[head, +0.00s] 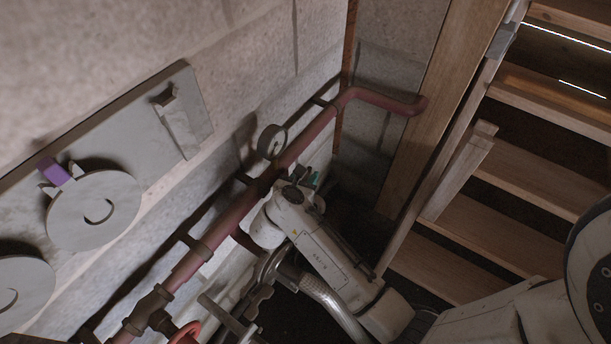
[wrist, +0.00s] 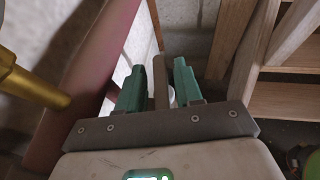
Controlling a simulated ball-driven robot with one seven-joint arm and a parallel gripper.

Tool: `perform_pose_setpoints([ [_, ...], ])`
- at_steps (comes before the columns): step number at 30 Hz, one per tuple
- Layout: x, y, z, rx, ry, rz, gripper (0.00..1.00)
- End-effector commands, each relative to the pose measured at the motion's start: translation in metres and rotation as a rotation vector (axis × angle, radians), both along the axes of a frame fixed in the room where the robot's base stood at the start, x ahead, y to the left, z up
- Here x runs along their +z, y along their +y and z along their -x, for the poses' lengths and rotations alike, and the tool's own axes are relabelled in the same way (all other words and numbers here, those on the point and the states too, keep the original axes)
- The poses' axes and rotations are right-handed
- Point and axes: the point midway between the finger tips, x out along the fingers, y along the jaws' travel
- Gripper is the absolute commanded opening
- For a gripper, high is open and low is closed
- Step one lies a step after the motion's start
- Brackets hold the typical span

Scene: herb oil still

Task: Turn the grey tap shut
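My gripper (head: 313,181) is beside the red pipe, below the round gauge, partly hidden by its own wrist in the head view. In the wrist view its two green fingers (wrist: 165,66) stand apart. I cannot tell whether this bar is the grey tap's handle. A pale rounded piece shows behind it. In the head view a grey lever (head: 222,314) lies at the bottom, left of my arm; I cannot tell whether it is the tap.
The red pipe (head: 212,232) runs along the block wall, with a gauge (head: 271,142) on it. A red handle (head: 186,334) sits at the bottom edge. Wooden stairs (head: 520,170) stand at right. A brass rod (wrist: 32,84) juts in from the left in the wrist view.

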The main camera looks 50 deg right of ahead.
Motion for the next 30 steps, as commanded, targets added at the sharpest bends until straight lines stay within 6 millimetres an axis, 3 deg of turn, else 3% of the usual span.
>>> perform_pose_setpoints([
  [10, 0.001, 0.003, 0.001, 0.001, 0.001, 0.0, 0.4],
  [21, 0.022, 0.052, 0.013, 0.004, -0.001, 0.0, 0.4],
  [30, 0.029, 0.068, 0.018, 0.0, 0.001, 0.0, 0.4],
])
